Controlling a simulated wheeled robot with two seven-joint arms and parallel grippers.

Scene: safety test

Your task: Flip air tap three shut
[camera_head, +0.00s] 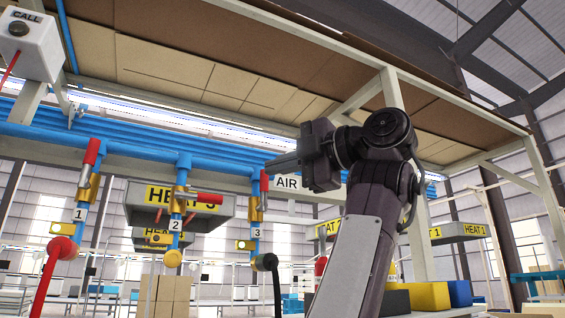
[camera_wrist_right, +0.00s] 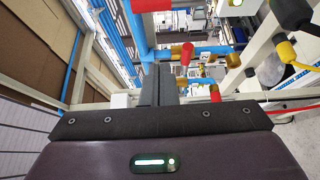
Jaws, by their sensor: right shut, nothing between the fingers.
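Air tap three hangs from the blue pipe at label 3 in the head view. Its red handle (camera_head: 264,181) points upward along the pipe, above a brass body (camera_head: 256,208). In the right wrist view a red handle, apparently tap three's, shows at the top edge (camera_wrist_right: 150,5). My right gripper (camera_head: 270,166) is shut and empty, its fingertips pointing left just by the upper part of this handle. I cannot tell whether they touch it. The shut fingers also show in the right wrist view (camera_wrist_right: 160,72). My left gripper is not in view.
Tap one's red handle (camera_head: 92,151) stands upright; tap two's (camera_head: 207,198) lies crosswise. The blue overhead pipe (camera_head: 130,139) runs behind the taps. A black-ended hose (camera_head: 266,262) hangs below tap three. A white post (camera_head: 392,90) stands behind my right arm.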

